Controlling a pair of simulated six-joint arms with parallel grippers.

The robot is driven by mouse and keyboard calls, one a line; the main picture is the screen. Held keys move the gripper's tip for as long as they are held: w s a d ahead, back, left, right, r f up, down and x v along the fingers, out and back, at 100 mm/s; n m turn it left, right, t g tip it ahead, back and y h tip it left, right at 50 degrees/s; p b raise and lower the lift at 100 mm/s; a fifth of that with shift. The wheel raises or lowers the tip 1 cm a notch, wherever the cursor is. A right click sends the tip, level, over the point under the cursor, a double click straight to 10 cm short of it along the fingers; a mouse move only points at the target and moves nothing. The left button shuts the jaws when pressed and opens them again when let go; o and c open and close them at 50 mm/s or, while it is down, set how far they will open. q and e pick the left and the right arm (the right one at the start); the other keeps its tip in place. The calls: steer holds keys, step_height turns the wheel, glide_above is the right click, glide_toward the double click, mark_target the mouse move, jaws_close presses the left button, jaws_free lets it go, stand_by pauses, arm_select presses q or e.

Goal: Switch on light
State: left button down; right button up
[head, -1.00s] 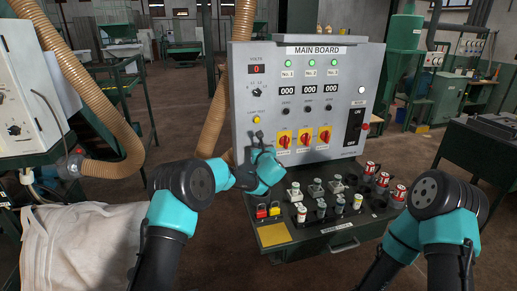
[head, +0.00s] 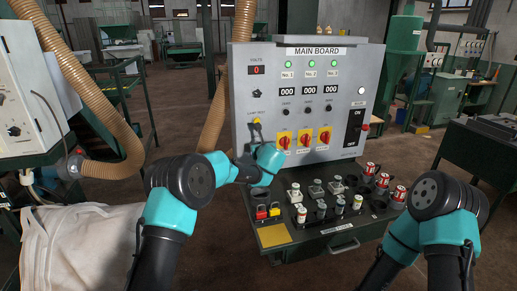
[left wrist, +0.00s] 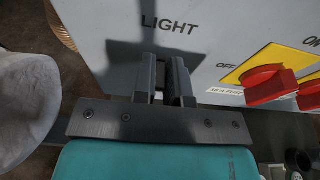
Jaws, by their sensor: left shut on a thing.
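The grey main board (head: 325,70) stands upright in the head view.
Red rotary knobs on yellow plates (head: 304,140) sit just right of my left gripper; one (left wrist: 270,82) is close in the left wrist view. A black main switch (head: 355,126) is at the board's right.

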arm_select(q)
steer(key=c, duration=1.2)
jaws_free()
steer(key=shift+o, duration=0.2)
steer(key=v, duration=1.7)
steer(key=shift+s, duration=0.2)
